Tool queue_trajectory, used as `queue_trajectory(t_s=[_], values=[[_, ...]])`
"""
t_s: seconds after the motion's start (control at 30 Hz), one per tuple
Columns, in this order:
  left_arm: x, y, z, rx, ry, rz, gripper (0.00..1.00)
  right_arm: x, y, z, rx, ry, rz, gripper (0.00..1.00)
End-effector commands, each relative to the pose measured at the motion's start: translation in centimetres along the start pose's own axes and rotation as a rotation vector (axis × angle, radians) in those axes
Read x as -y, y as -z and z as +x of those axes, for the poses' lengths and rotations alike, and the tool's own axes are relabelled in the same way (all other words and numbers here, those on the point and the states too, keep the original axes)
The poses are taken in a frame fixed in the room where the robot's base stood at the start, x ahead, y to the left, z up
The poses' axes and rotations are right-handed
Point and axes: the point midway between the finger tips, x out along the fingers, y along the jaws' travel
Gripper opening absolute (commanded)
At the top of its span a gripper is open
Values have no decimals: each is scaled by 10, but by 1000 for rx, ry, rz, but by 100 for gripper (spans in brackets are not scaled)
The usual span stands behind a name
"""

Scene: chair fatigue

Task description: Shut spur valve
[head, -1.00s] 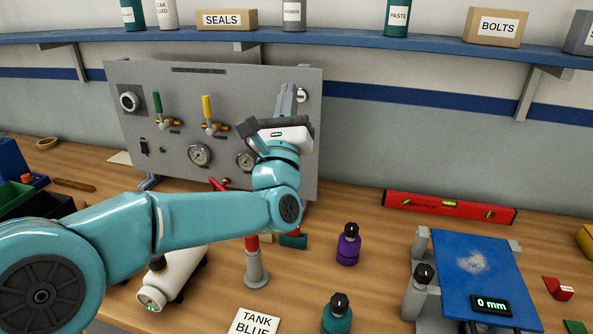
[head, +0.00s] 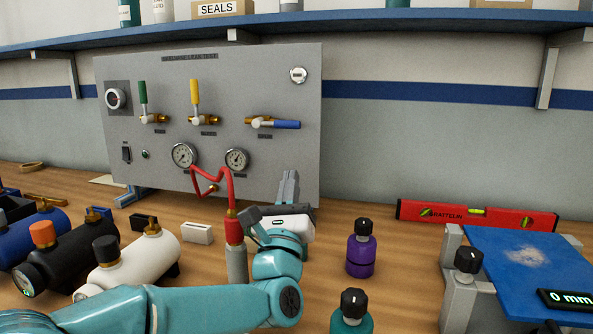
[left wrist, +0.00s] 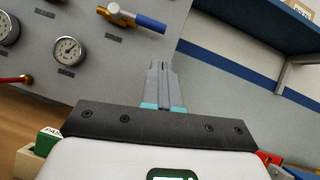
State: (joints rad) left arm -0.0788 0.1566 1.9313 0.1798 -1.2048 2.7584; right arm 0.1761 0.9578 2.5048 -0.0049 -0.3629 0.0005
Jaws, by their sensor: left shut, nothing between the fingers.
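A grey test panel (head: 225,85) stands at the back of the bench. It carries three valves. The green-handled valve (head: 143,95) and the yellow-handled valve (head: 194,95) have their handles upright. The blue-handled valve (head: 275,123) has its handle lying level, pointing right. It also shows in the left wrist view (left wrist: 140,20). My right gripper is not in view.
A red hose (head: 213,175) runs from the panel to an upright fitting beside my left gripper. Gauges (head: 184,155) sit below the valves. Several cylinders, including a white one (head: 140,262), lie at left. A purple bottle (head: 361,250) and red level (head: 475,214) are at right.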

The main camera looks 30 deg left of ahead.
Motion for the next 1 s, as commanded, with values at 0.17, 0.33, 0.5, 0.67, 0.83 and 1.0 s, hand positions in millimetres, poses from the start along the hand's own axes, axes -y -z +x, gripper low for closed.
queue_trajectory(t_s=[0.17, 0.33, 0.5, 0.67, 0.83, 1.0], values=[[0, 0, 1, 1, -1, 0, 0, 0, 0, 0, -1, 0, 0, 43], [0, 1, 2, 1, -1, 0, 0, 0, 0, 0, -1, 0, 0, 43], [0, 0, 16, 1, -1, 0, 0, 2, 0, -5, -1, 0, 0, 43], [0, -1, 46, 1, -1, 0, 0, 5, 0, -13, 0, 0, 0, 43], [0, -1, 76, 1, -1, 0, 0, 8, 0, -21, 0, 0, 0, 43], [0, 0, 95, 1, -1, 0, 0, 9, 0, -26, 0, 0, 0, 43]])
